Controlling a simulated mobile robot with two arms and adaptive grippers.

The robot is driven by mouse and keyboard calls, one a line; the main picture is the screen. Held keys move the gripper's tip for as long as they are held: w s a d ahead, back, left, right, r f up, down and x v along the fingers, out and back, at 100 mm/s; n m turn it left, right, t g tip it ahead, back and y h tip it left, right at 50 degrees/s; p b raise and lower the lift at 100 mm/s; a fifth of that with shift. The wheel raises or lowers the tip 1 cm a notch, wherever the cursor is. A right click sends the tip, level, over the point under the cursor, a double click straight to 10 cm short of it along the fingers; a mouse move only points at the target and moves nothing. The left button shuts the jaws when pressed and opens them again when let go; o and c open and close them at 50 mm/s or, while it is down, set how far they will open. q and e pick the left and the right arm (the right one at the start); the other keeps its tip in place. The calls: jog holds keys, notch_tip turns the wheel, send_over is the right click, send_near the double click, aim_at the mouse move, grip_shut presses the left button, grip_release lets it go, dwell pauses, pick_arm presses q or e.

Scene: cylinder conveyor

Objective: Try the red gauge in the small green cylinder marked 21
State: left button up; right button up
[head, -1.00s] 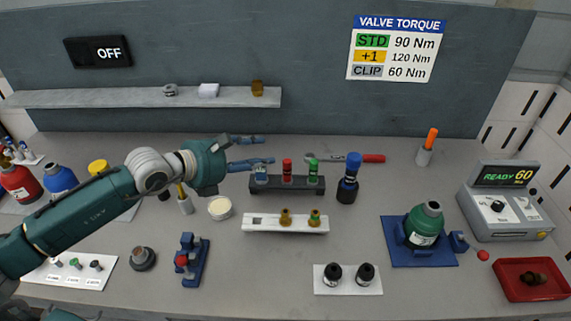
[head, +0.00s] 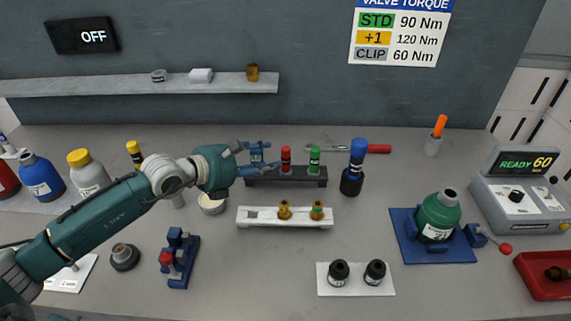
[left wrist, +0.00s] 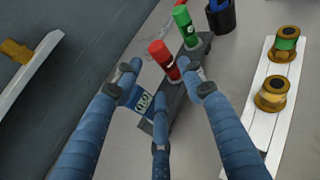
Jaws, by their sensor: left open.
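The red gauge (head: 286,157) stands upright in a dark rack (head: 300,182), beside a green gauge (head: 315,158). A blue piece (left wrist: 143,102) with a white label is at the rack's left end. My left gripper (head: 258,157) is open and empty over that left end; its fingers partly hide the blue piece. In the left wrist view the red gauge (left wrist: 163,58) shows beyond and between the open fingertips, and I see no contact. The small green cylinder (head: 438,216), marked 21, rests on a blue base (head: 405,247) at the right. My right gripper is out of view.
A white rack (head: 258,217) with two brass fittings stands in front of the dark rack. A black holder (head: 351,184) with a blue-topped tool stands to its right. A red-handled wrench (head: 378,149) lies behind. A red tray (head: 535,283) and a torque unit (head: 515,200) are at the right.

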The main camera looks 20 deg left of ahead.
aim_at(284, 154)
pick_arm(q)
jog(key=x, duration=0.1)
jog(key=p+x, duration=0.1)
jog(key=x, duration=0.1)
jog(key=shift+w+d+r, duration=0.15)
jog(key=shift+w+d, duration=0.05)
jog(key=shift+w, duration=0.15)
jog(key=p+x, duration=0.1)
jog(key=x, duration=0.2)
jog(key=shift+w+d+p, duration=0.1)
jog(key=shift+d+p, duration=0.1)
jog(key=shift+p, duration=0.1)
jog(key=shift+w+d+f, duration=0.15)
jog(key=shift+w+f, duration=0.2)
jog(key=shift+s, duration=0.1)
grip_shut()
jog(key=shift+r, duration=0.1)
